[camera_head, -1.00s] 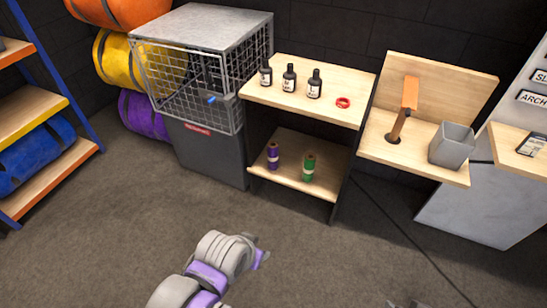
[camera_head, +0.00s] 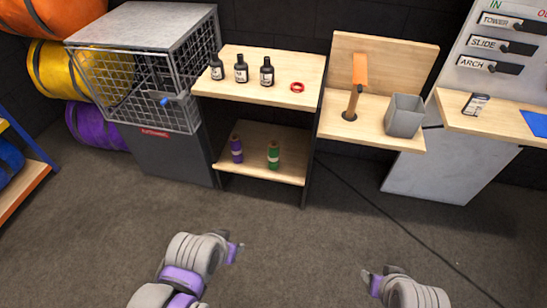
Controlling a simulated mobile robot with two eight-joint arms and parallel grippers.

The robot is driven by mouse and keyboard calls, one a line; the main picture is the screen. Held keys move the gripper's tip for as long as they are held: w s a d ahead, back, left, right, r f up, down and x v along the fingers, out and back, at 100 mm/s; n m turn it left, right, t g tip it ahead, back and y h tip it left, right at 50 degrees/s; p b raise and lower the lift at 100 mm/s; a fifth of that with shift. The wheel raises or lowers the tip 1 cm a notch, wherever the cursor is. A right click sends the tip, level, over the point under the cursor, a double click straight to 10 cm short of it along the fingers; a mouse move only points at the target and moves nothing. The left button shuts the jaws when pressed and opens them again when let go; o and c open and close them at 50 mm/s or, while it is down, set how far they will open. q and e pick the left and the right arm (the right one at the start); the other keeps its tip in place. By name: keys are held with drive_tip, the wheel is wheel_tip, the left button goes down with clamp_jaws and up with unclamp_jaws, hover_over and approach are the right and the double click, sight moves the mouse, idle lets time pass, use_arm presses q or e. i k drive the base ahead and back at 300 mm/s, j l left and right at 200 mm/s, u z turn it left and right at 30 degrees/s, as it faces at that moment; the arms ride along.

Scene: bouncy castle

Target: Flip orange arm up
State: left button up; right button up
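The orange arm (camera_head: 360,70) stands above a dark brown post on the wooden stand (camera_head: 425,62), in front of its back board. The post rises from a round dark base on the stand's shelf. My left gripper (camera_head: 238,252) is low in the view over the floor, well short of the stand. My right gripper (camera_head: 366,281) is also low over the floor, to the right. Neither touches anything. Their fingers are too small and angled to tell whether they are open.
A grey bin (camera_head: 404,117) stands right of the post. A wooden shelf unit (camera_head: 225,83) holds dark bottles and a red ring (camera_head: 297,87). A wire cage (camera_head: 140,85) is at left. A labelled lever panel (camera_head: 490,85) is at right. The floor ahead is clear except for a cable.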

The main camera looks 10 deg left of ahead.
sight(360, 73)
drive_tip(key=i+l, duration=0.3)
drive_tip(key=i, duration=0.25)
drive_tip(key=i+l, duration=0.3)
drive_tip(key=i, duration=0.2)
